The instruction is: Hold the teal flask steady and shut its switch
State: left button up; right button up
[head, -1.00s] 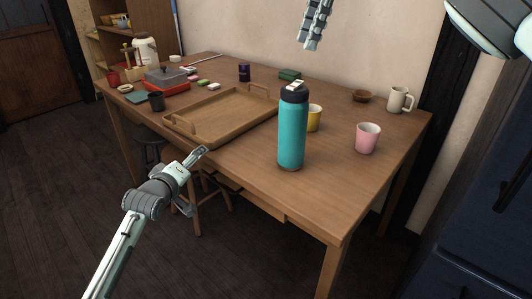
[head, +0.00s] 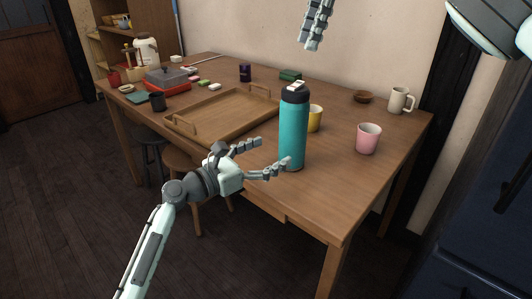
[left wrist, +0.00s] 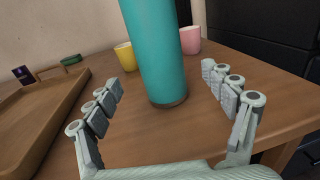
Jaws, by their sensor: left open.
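The teal flask (head: 293,132) stands upright on the wooden table, with a dark lid and a small white switch (head: 296,87) on top. In the left wrist view the flask's lower body (left wrist: 155,55) rises between and beyond the fingers; its lid is out of that frame. My left gripper (head: 272,156) is open at the table's front edge, its fingers spread toward the flask's lower part. One finger overlaps the flask's edge in the head view; I cannot tell if it touches. My right gripper (head: 313,40) hangs above and behind the flask, its fingers close together.
A wooden tray (head: 190,138) lies left of the flask. A yellow cup (head: 315,118) stands just behind it, a pink cup (head: 368,139) to the right, and a cream mug (head: 401,100) farther back. The table (head: 335,205) is clear in front of the pink cup.

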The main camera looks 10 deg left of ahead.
aim_at(282, 147)
pick_arm(q)
jog(key=x, duration=0.7)
jog(key=shift+w+d, duration=0.15)
jog(key=c, duration=1.6)
jog(key=shift+c, duration=0.3)
pick_arm(e)
jog(key=shift+c, duration=0.8)
jog(key=shift+s+a+r+n+h, duration=0.1)
jog(key=shift+a+r+n+h, duration=0.2)
jog(key=shift+r+h, duration=0.1)
jog(key=c, duration=0.5)
jog(key=s+a+r+n+t+h, duration=0.1)
jog(key=h, duration=0.1)
jog(key=s+a+r+n+t+h, duration=0.1)
jog(key=a+t, duration=0.1)
jog(key=shift+r+n+h, duration=0.15)
jog(key=shift+n+h, duration=0.25)
grip_shut()
jog(key=shift+s+a+f+n+t+h, duration=0.25)
jog(key=shift+s+a+n+t+h, duration=0.45)
jog(key=shift+n+t, duration=0.2)
jog(key=shift+s+a+f+n+t+h, duration=0.2)
jog(key=shift+s+a+n+t+h, duration=0.4)
jog(key=shift+s+n+t, duration=0.35)
jog(key=shift+s+a+f+n+t+h, duration=0.25)
jog(key=shift+s+a+n+t+h, duration=0.4)
jog(key=shift+t, duration=0.4)
jog(key=shift+d, duration=0.1)
